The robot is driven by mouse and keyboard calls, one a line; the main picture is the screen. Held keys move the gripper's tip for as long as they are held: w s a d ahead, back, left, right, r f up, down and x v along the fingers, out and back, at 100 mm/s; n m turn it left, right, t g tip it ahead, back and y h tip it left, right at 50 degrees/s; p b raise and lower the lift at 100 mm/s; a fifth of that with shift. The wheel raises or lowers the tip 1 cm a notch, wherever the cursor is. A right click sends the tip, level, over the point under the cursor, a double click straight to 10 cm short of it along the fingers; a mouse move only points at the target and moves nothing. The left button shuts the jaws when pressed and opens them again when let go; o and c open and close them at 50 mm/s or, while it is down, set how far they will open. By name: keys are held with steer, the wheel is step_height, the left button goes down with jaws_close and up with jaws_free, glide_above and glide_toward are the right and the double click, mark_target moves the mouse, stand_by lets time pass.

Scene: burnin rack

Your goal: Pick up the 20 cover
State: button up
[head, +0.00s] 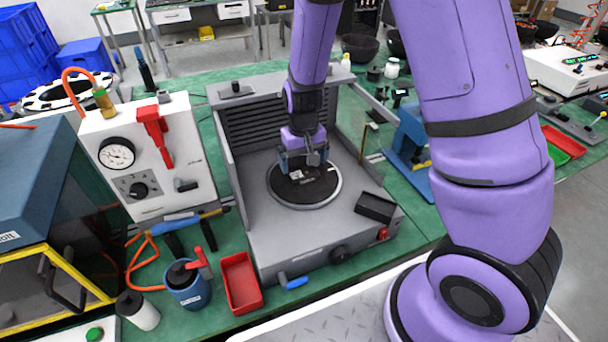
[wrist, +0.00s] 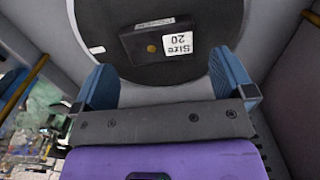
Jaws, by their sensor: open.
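The 20 cover (wrist: 145,46) is a small dark block with a white label reading "Size 20" and a brass-coloured dot. It lies on a round black plate (wrist: 205,15) with a light rim, which also shows in the head view (head: 305,192) on the grey machine. My gripper (head: 303,160) is over the back part of the plate, pointing down. Its two blue fingers (wrist: 165,80) are open and wide apart in the wrist view, with the cover beyond and between them. I see no contact. In the head view the gripper partly hides the cover.
The grey machine (head: 275,248) has raised side walls and a slatted back panel around the plate. A black box (head: 376,207) sits at its front right. A white gauge panel (head: 120,180), a red tray (head: 241,283) and a blue cup (head: 187,290) stand to the left.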

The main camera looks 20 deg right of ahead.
mark_target(303, 171)
steer(key=shift+w+f, duration=0.2)
steer(key=shift+f, duration=1.6)
steer(key=shift+c, duration=0.2)
steer(key=c, duration=0.8)
steer(key=shift+o, duration=0.2)
